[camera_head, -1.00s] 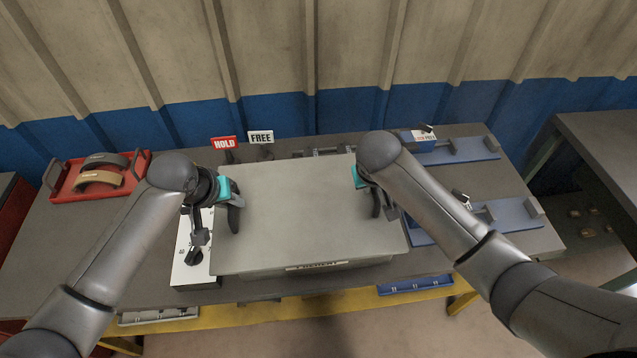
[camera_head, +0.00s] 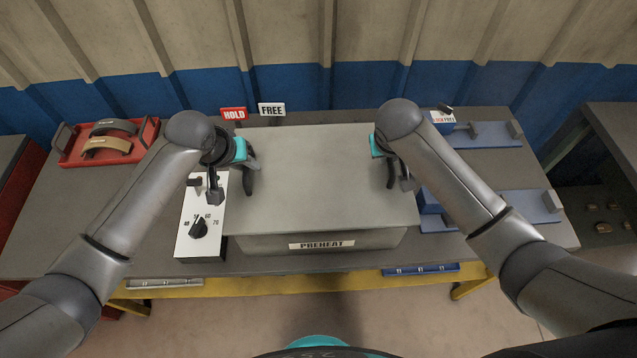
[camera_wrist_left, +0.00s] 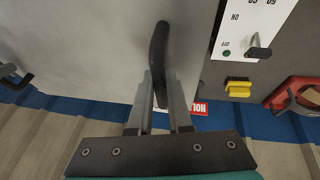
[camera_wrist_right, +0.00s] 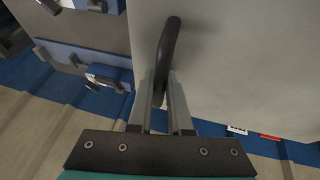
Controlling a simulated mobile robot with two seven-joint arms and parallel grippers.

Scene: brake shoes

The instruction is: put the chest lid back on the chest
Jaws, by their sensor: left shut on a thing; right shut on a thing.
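The chest lid (camera_head: 320,180) is a flat grey panel with a black handle near each side. It lies level over the grey chest (camera_head: 270,244), whose front with the PREHEAT label shows below the lid's front edge. I cannot tell whether a small gap is left between lid and chest. My left gripper (camera_head: 247,166) is shut on the left handle, and the left wrist view shows its fingers around that handle (camera_wrist_left: 159,45). My right gripper (camera_head: 389,168) is shut on the right handle (camera_wrist_right: 172,45), seen between its fingers in the right wrist view. The chest's inside is hidden.
A white dial panel (camera_head: 186,238) stands left of the chest. HOLD (camera_head: 233,114) and FREE (camera_head: 272,109) signs stand behind it. A red tray (camera_head: 70,157) with brake shoes is at the left. Blue fixtures (camera_head: 490,137) are at the right.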

